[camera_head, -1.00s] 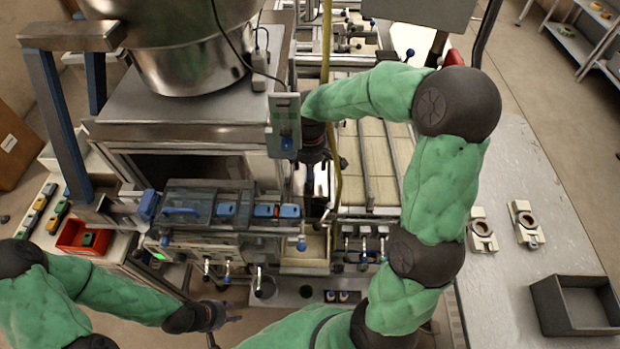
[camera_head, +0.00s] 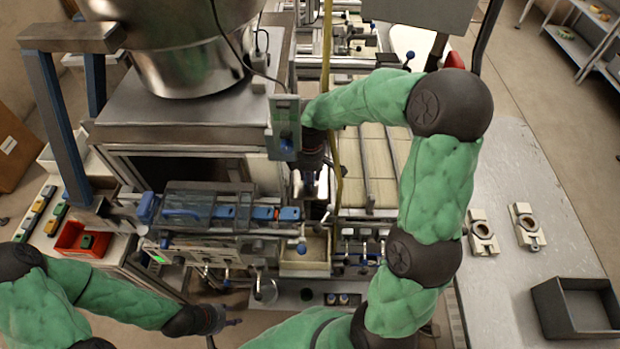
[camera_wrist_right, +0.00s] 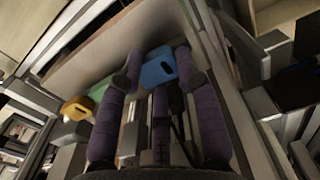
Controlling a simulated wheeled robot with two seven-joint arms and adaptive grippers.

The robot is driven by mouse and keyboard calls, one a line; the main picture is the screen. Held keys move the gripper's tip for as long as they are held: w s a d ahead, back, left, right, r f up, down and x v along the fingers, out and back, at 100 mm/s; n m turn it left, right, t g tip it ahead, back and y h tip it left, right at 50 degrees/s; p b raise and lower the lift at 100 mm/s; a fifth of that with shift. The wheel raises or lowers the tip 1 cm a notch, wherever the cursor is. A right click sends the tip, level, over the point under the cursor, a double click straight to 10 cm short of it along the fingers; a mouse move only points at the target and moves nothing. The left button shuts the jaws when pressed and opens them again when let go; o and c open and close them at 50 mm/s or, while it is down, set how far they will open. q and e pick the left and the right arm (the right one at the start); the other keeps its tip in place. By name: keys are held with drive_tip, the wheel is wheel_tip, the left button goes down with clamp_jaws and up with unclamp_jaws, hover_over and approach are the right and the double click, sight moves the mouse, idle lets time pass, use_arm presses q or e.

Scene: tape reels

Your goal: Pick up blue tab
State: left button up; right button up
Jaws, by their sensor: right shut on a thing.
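In the right wrist view, a blue tab (camera_wrist_right: 158,67) lies between the tips of my right gripper (camera_wrist_right: 157,70). Its purple fingers are shut on the tab, close to a pale tray wall. A yellow tab (camera_wrist_right: 77,107) and a partly hidden green tab (camera_wrist_right: 99,92) are to the left of it. In the head view, my right gripper (camera_head: 309,178) is low beside the machine, behind the row of blue and orange parts; the held tab cannot be made out there. My left gripper (camera_head: 228,322) hangs at the lower left, away from the tabs; its opening is unclear.
A large steel bowl (camera_head: 188,62) stands on the machine at left. Blue parts (camera_head: 288,214) sit along its front ledge. A red bin (camera_head: 84,238) is at left. A dark empty tray (camera_head: 547,305) and two pale blocks (camera_head: 482,238) lie on the right table.

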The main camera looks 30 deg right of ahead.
drive_tip(key=shift+r, duration=0.1)
wheel_tip(320, 180, up, 16)
drive_tip(key=p, duration=0.2)
drive_tip(key=shift+r+p, duration=0.25)
drive_tip(key=shift+p, duration=0.05)
drive_tip(key=shift+r, duration=0.7)
